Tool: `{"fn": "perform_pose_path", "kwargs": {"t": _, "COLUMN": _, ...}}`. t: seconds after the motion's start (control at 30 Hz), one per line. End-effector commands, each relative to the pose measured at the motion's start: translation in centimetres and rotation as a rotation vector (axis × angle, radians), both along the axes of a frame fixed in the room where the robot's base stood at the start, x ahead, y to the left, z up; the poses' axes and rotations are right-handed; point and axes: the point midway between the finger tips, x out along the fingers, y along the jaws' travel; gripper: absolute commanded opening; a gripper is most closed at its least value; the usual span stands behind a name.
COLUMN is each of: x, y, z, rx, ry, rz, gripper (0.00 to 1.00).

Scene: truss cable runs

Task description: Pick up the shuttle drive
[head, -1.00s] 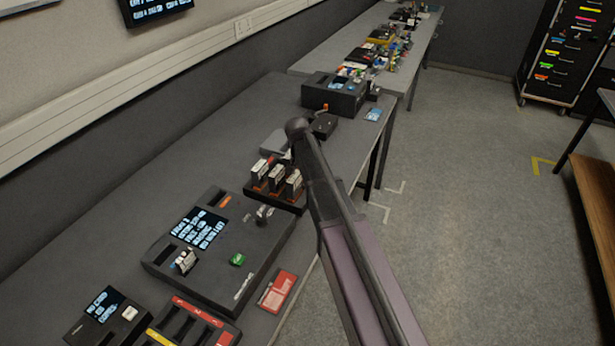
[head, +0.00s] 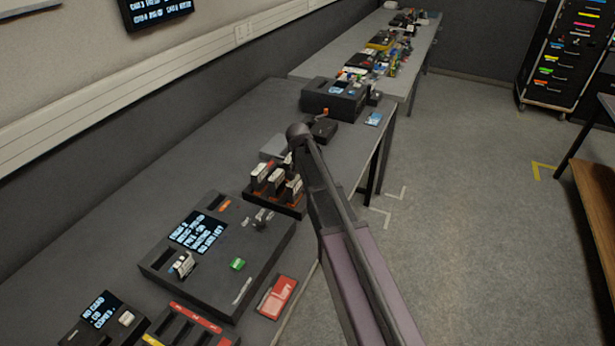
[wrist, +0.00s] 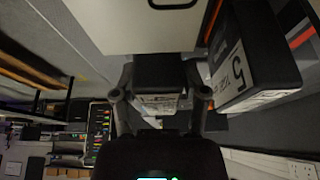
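Several upright dark cartridges with white labels (head: 293,190) stand in a dark holder (head: 291,210) beside my arm in the head view. I cannot tell which of them is the shuttle drive. In the wrist view, a dark block with a white label (wrist: 158,74) lies between the two fingers of my gripper (wrist: 160,94). The fingers are spread on either side of it, with a gap showing at the right. A larger dark cartridge marked 5 (wrist: 254,60) stands just right of the right finger. In the head view my arm hides most of the gripper.
A dark console with a lit screen (head: 250,262) lies in front of the holder, with a red card (head: 277,298) on its right. A black box (head: 335,100) stands farther back. The bench's left side is clear.

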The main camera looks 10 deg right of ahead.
Motion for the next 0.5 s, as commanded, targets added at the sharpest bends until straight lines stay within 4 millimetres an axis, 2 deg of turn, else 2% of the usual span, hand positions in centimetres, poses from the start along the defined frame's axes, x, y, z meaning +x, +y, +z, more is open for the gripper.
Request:
{"fn": "perform_pose_path", "kwargs": {"t": 0.03, "x": 0.0, "y": 0.0, "z": 0.0, "rx": 0.0, "ry": 0.0, "rz": 0.0, "gripper": 0.27}}
{"fn": "perform_pose_path", "kwargs": {"t": 0.1, "x": 0.0, "y": 0.0, "z": 0.0, "rx": 0.0, "ry": 0.0, "rz": 0.0, "gripper": 0.06}}
{"fn": "perform_pose_path", "kwargs": {"t": 0.13, "x": 0.0, "y": 0.0, "z": 0.0, "rx": 0.0, "ry": 0.0, "rz": 0.0, "gripper": 0.0}}
{"fn": "perform_pose_path", "kwargs": {"t": 0.5, "x": 0.01, "y": -0.01, "z": 0.07, "rx": 0.0, "ry": 0.0, "rz": 0.0, "gripper": 0.0}}
